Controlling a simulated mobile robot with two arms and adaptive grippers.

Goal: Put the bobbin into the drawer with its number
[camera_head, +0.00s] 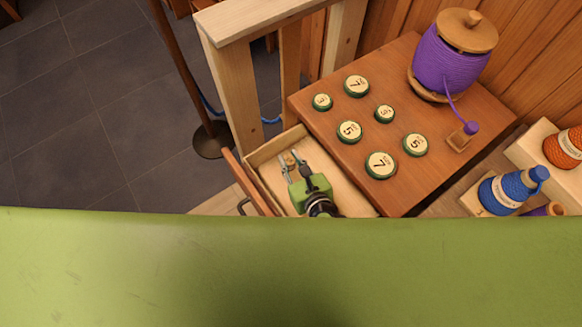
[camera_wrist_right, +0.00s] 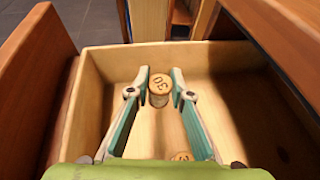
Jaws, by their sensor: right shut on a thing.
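My right gripper (camera_head: 290,158) reaches down into an open wooden drawer (camera_head: 259,165). It is shut on a small wooden bobbin (camera_wrist_right: 159,88), whose pale round top has a dark number that looks like 30 or 50. In the wrist view the right gripper (camera_wrist_right: 159,84) has one fingertip on each side of the bobbin, inside the drawer (camera_wrist_right: 95,90). I cannot tell whether the bobbin touches the drawer floor. A second round wooden top (camera_wrist_right: 182,156) shows lower in the drawer, partly hidden by my gripper. My left gripper is not in view.
The cabinet top (camera_head: 330,125) beside the drawer carries several green-rimmed numbered discs (camera_head: 349,131) and a large purple spool (camera_head: 452,60). A blue spool (camera_head: 505,190) and an orange spool (camera_head: 565,148) stand at the right. A wooden post (camera_head: 232,85) rises behind the drawer.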

